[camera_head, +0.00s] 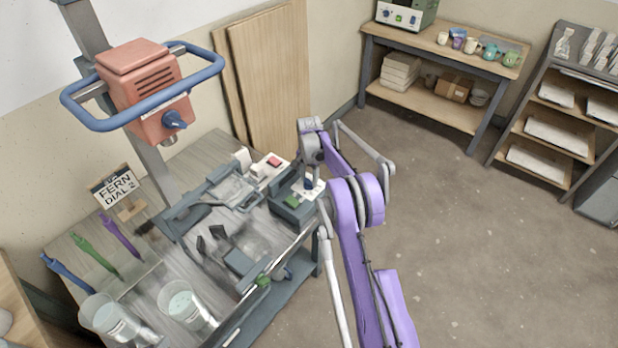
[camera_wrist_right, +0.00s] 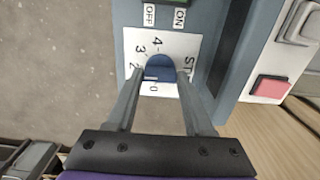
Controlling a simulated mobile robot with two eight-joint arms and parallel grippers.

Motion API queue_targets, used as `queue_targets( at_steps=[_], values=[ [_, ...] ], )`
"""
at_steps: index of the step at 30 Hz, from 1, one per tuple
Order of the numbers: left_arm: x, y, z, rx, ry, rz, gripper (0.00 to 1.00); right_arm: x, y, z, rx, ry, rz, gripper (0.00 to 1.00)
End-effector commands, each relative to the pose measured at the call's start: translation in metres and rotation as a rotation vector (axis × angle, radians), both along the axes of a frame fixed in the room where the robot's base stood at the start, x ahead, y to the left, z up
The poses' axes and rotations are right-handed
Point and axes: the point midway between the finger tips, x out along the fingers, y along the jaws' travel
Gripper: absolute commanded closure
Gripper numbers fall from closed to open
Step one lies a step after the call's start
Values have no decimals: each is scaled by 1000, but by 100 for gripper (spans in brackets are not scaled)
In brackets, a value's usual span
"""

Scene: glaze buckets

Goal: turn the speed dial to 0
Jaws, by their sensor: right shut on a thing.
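The speed dial (camera_wrist_right: 160,66) is a dark blue knob on a white scale plate (camera_wrist_right: 133,42) in the right wrist view. The numbers 4, 3, 2 and 0 show on the plate; part of the scale is hidden. A pale mark shows at the knob's near edge, on the side of the 0, but I cannot read its exact setting. My right gripper (camera_wrist_right: 162,76) is shut on the dial, one finger on each side. In the head view the dial (camera_head: 308,184) is a small blue spot under my right gripper (camera_head: 309,178). My left gripper is not in view.
An ON/OFF switch (camera_wrist_right: 166,15) lies beyond the dial, and a red button (camera_wrist_right: 271,89) is to the right. The bench holds a metal frame, colored tools and clear buckets (camera_head: 187,307). An orange mixer head (camera_head: 150,90) hangs above. Open floor (camera_head: 470,240) lies to the right.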

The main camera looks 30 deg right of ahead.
Motion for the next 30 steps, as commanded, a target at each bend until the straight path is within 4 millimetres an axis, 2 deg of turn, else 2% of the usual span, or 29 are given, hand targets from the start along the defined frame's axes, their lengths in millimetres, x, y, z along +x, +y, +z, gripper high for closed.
queue_targets(
  at_steps=[1, 3, 14, 20, 30],
  values=[
    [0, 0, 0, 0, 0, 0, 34, 0, 0, 0, 0, 0, 0, 93],
    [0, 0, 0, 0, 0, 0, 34, 0, 0, 0, 0, 0, 0, 100],
    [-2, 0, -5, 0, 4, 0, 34, 0, 0, -1, 0, 0, 68, 100],
    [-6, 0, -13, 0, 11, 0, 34, -1, 0, -1, 1, 1, 201, 100],
    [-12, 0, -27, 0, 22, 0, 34, 0, 0, -1, 0, -1, 518, 100]
  ],
)
